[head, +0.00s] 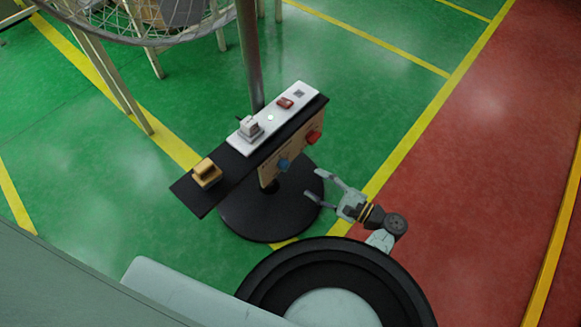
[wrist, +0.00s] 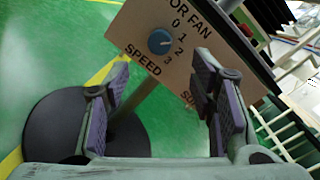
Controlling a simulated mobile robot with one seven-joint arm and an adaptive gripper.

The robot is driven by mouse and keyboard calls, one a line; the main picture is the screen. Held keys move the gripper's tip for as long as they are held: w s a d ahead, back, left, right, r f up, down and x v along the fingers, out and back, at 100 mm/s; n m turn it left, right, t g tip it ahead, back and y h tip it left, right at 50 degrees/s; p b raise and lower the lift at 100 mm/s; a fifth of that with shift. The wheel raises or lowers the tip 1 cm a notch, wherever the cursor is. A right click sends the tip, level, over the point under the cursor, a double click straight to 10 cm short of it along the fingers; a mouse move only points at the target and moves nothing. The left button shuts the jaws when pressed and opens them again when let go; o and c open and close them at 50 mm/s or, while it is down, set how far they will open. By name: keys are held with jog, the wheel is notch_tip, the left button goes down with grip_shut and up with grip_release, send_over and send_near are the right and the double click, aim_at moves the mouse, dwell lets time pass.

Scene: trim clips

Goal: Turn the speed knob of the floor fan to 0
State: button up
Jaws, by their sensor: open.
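The blue speed knob (wrist: 160,41) sits on a tan panel (wrist: 135,30) lettered "OR FAN" and "SPEED", with 0, 1, 2 and 3 printed around its right side. A small light mark shows on the knob, but I cannot tell surely which number it points to. In the head view the knob (head: 284,164) is on the panel's near face, under a dark shelf. My gripper (head: 314,184) is open and empty, in front of the panel and apart from it. In the wrist view its two fingers (wrist: 160,78) stand wide apart, below the knob.
A red button-like part (head: 313,137) is on the same panel, right of the knob. The dark shelf (head: 203,205) above carries a yellow block (head: 206,172) and a white strip with small switches. A round black base (head: 250,220) stands below.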

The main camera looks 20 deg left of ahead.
aim_at(288, 167)
jog(key=p+x, duration=0.1)
jog(key=x, duration=0.9)
jog(key=shift+p, duration=0.3)
jog(key=shift+c, duration=0.5)
jog(key=shift+s, duration=0.1)
jog(key=c, duration=1)
